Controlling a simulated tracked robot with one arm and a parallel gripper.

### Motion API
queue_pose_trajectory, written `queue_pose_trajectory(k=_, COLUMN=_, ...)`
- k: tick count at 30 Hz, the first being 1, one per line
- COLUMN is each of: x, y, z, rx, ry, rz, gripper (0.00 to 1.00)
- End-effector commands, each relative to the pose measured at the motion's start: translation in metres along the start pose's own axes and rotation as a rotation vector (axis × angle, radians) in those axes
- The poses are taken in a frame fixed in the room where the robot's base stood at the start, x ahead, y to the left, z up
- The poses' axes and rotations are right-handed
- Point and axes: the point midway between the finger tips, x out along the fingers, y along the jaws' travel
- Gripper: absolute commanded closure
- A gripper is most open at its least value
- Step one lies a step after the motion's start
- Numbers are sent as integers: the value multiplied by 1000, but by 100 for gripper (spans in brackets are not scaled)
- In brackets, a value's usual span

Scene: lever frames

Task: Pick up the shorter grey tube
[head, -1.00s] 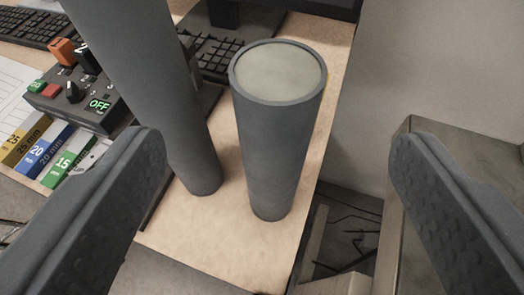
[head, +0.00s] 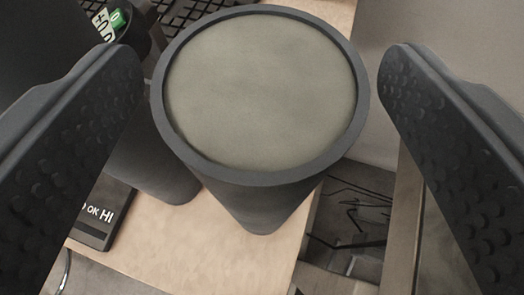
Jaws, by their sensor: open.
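The shorter grey tube (head: 250,195) stands upright on the wooden desk, close below the camera. Its round top with a dark rim and pale greenish-grey inside fills the middle of the head view. The taller grey tube (head: 150,165) stands just behind it to the left, partly hidden by my left finger and the shorter tube. My gripper (head: 260,75) is open, with one ridged finger on each side of the shorter tube's top. There is a gap on both sides, narrower on the left. Neither finger appears to touch the tube.
The wooden desk (head: 240,250) ends at an edge right of the tube, with cables (head: 355,205) below it. A dark box with white lettering (head: 100,215) lies at the left. A metal surface (head: 435,240) is at the right.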

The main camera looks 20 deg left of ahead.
Motion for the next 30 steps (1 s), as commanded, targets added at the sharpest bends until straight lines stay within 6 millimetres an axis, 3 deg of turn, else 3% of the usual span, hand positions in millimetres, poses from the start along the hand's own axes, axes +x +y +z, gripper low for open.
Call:
queue_pose_trajectory(k=7, x=26, y=0, z=1, rx=0, ry=0, rz=0, gripper=26)
queue_pose_trajectory(k=16, x=30, y=0, z=1, rx=0, ry=0, rz=-1, gripper=26)
queue_pose_trajectory(k=24, x=30, y=-1, z=1, rx=0, ry=-1, rz=-1, gripper=100)
queue_pose_trajectory(k=30, x=30, y=-1, z=1, rx=0, ry=0, rz=-1, gripper=100)
